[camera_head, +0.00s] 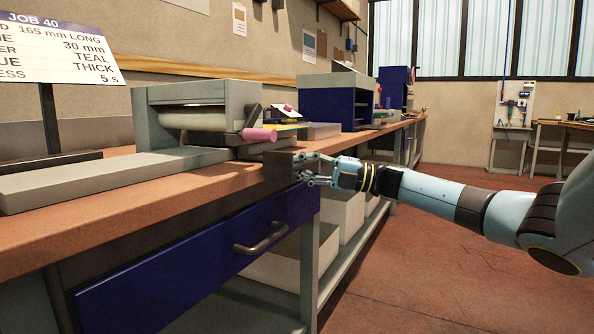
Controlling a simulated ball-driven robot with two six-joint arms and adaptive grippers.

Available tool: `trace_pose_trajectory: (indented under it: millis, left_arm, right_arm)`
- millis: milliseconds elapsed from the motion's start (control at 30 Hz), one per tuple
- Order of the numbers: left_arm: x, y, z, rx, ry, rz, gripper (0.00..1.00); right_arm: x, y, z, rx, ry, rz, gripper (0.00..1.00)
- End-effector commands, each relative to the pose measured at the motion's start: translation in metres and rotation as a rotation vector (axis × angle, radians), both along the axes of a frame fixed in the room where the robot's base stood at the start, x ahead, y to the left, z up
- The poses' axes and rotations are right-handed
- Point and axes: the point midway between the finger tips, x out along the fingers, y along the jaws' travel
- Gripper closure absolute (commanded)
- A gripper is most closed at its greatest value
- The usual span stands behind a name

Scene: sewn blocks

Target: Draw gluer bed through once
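The gluer (205,112) is a grey frame with a pale roller across it, standing on the bench. Its long flat grey bed (100,180) lies along the bench top and runs in under the roller from the left. A pink-handled crank (259,134) is on the gluer's right side. My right gripper (303,169) is at the bench's front edge, right of and below the crank and apart from it. Its fingers meet a dark brown block (279,173); I cannot tell whether they grip it. My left gripper is out of view.
A job sign (62,48) stands at the back left. Blue and grey machines (335,100) stand farther along the bench (200,187). A blue drawer (195,255) with a handle is below the top. Pale bins (340,215) sit under the bench. The floor to the right is clear.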

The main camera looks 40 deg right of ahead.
Motion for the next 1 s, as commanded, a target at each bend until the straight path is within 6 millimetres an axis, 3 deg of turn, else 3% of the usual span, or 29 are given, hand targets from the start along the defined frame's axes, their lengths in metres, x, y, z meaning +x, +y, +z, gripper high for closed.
trace_pose_trajectory:
  millis: [233,300,500,767,1000]
  left_arm:
    - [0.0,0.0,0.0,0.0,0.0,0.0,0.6]
    - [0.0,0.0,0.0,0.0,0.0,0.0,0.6]
    - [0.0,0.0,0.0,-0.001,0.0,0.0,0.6]
    - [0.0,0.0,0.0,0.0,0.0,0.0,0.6]
    - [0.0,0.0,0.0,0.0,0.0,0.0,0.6]
  right_arm:
    - [0.0,0.0,0.0,0.002,0.001,-0.001,1.0]
    - [0.0,0.0,0.0,0.002,0.001,-0.001,0.87]
    - [0.0,0.0,0.0,0.001,0.001,0.0,0.64]
    - [-0.001,-0.001,-0.001,0.0,0.001,0.0,0.64]
    - [-0.027,-0.025,-0.008,-0.004,0.007,-0.001,0.64]
